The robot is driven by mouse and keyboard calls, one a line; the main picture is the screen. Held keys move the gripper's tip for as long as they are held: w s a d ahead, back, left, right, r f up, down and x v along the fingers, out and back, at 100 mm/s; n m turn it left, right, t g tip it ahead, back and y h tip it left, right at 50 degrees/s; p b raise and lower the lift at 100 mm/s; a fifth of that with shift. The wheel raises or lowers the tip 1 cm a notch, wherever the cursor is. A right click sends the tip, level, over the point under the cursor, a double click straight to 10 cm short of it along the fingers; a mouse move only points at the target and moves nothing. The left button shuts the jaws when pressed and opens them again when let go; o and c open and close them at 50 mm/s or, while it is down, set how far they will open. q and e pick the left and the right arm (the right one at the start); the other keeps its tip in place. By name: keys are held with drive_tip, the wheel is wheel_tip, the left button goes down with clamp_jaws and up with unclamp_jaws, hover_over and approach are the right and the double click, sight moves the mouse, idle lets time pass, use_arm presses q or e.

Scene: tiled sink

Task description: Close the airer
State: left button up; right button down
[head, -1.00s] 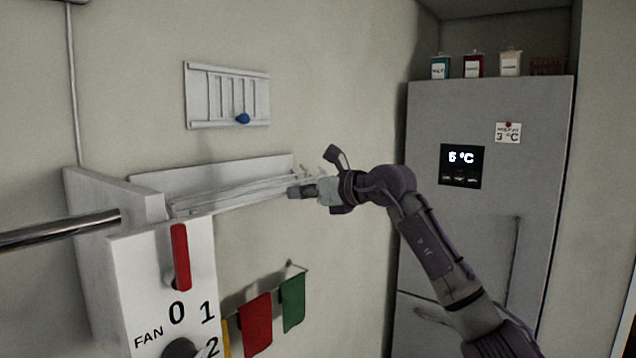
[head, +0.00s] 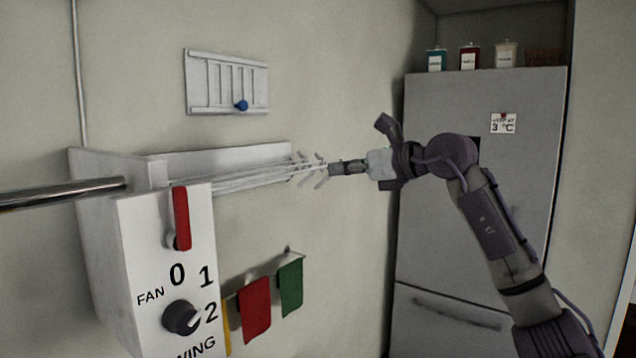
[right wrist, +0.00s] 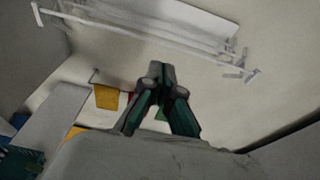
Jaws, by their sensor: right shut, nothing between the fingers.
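The white airer (head: 230,163) is mounted on the wall, left of centre in the head view. Its thin rails (head: 265,178) stand out from the white backboard, with small prongs at their right end. The airer also spans the top of the right wrist view (right wrist: 185,18). My right gripper (head: 333,168) is shut and empty, close to the pronged end of the rails; whether it touches them is unclear in the head view. In the right wrist view its fingertips (right wrist: 161,72) are together, with the airer beyond them. My left gripper is not in view.
A white fan switch box (head: 170,260) with a red lever and a metal bar (head: 60,193) are at left. Red (head: 255,308) and green (head: 291,287) cloths hang below the airer. A blue-knobbed rack (head: 228,82) is above. A grey fridge (head: 480,230) stands right.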

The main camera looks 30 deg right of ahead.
drive_tip(key=p, duration=0.9)
approach(288, 175)
drive_tip(key=x, duration=0.6)
drive_tip(key=shift+w+a+r, duration=0.1)
drive_tip(key=shift+r, duration=0.15)
drive_tip(key=shift+w+a+f+p, duration=0.25)
drive_tip(key=shift+w+f+p, duration=0.1)
drive_tip(key=shift+w, duration=0.15)
